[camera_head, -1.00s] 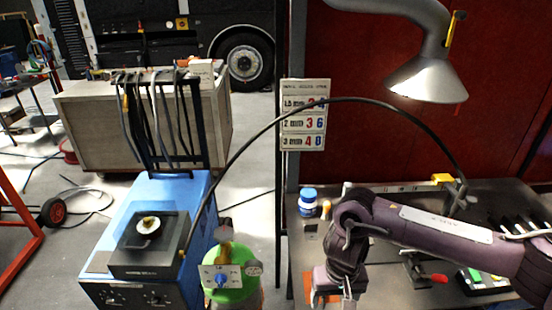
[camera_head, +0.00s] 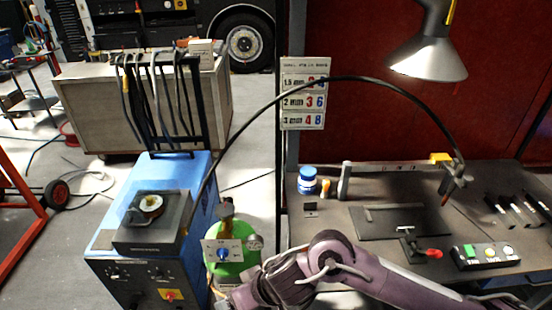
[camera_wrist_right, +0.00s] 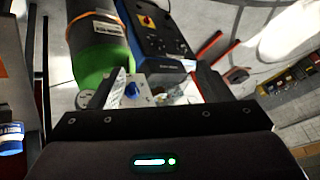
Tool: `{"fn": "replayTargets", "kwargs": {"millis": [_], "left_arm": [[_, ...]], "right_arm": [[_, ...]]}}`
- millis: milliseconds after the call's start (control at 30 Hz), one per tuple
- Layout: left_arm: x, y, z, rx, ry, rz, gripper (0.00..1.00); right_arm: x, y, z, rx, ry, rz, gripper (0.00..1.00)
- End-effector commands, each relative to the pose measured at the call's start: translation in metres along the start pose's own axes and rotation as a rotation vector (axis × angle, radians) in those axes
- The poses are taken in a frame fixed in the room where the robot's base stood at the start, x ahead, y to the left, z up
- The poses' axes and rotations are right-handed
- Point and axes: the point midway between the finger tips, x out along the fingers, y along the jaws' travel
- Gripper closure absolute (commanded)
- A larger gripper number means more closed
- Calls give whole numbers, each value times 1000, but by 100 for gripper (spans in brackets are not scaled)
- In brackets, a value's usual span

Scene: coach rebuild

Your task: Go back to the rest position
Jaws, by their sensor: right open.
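My right arm enters the head view from the lower right and runs along the bottom edge, in front of the workbench (camera_head: 305,243). Its wrist end is low in the picture, beside the green gas cylinder (camera_head: 230,266), and the gripper itself is largely cut off there. In the right wrist view my right gripper (camera_wrist_right: 160,88) is open, with its two fingers apart and nothing seen held between them. The cylinder (camera_wrist_right: 95,60) and its white regulator plate show beyond the fingers. My left gripper is in neither view.
A blue welding machine (camera_head: 137,276) stands left of the cylinder. A black cable (camera_head: 330,79) arches from it to a torch (camera_head: 455,180) over the bench. A lamp (camera_head: 430,60) hangs above. A blue-lidded jar (camera_head: 307,182) and a button box (camera_head: 487,256) are on the bench.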

Motion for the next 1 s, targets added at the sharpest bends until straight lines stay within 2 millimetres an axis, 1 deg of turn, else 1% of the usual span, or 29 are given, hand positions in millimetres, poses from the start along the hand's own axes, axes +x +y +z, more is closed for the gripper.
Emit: {"fn": "replayTargets", "kwargs": {"millis": [33, 67, 100, 167, 200, 267, 367, 400, 467, 500, 567, 600, 633, 700, 800, 1000], "left_arm": [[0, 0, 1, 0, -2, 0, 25], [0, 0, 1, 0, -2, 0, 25], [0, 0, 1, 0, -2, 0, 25], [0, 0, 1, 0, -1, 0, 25], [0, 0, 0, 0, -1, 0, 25], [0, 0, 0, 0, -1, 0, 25], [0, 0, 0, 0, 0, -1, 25], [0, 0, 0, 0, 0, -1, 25], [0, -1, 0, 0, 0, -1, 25], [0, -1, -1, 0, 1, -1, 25], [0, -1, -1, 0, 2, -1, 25], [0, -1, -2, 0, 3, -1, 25], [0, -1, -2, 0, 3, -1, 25], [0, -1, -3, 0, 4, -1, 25], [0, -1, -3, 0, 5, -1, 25], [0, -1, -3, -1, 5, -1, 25]], "right_arm": [[-2, -21, -7, -15, 68, -33, 29], [-6, -29, -15, -27, 115, -38, 29], [-12, -36, -24, -36, 172, -37, 29], [-24, -39, -36, -36, 249, -16, 29], [-32, -36, -42, -29, 291, 8, 29], [-46, -26, -47, -9, 338, 58, 29], [-68, 4, -42, 46, 365, 166, 29], [-77, 20, -34, 73, 357, 214, 29], [-89, 44, -16, 114, 326, 285, 29], [-97, 60, -2, 142, 297, 328, 29], [-107, 80, 19, 175, 247, 381, 29], [-112, 90, 34, 195, 211, 409, 29], [-117, 98, 45, 209, 185, 427, 29], [-126, 111, 70, 237, 124, 461, 29], [-137, 124, 103, 271, 43, 493, 29], [-158, 139, 160, 324, -103, 527, 29]]}}
